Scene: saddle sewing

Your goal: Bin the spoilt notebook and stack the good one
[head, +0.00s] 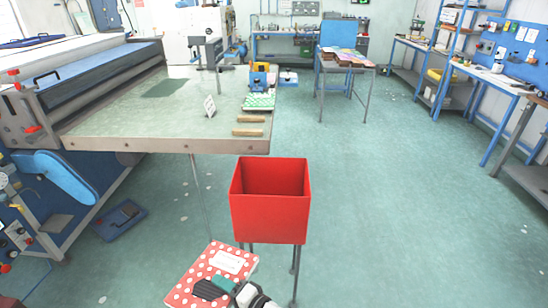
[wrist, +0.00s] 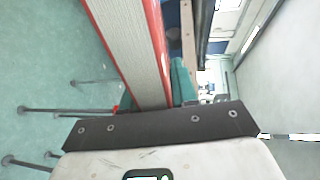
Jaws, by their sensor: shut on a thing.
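A red notebook with white dots and a pale label (head: 190,280) is at the bottom of the head view. My gripper (head: 222,284) is shut on it. A green patterned item, perhaps the other notebook (head: 259,102), lies near the table's right edge. I cannot see spoilage on either.
The large table (head: 130,122) holds a white folded card (head: 209,106), two wooden strips (head: 248,132), a dark green sheet (head: 165,88) and a blue-and-yellow object (head: 259,76). A blue machine fills the left. The floor (head: 390,210) at right is clear.

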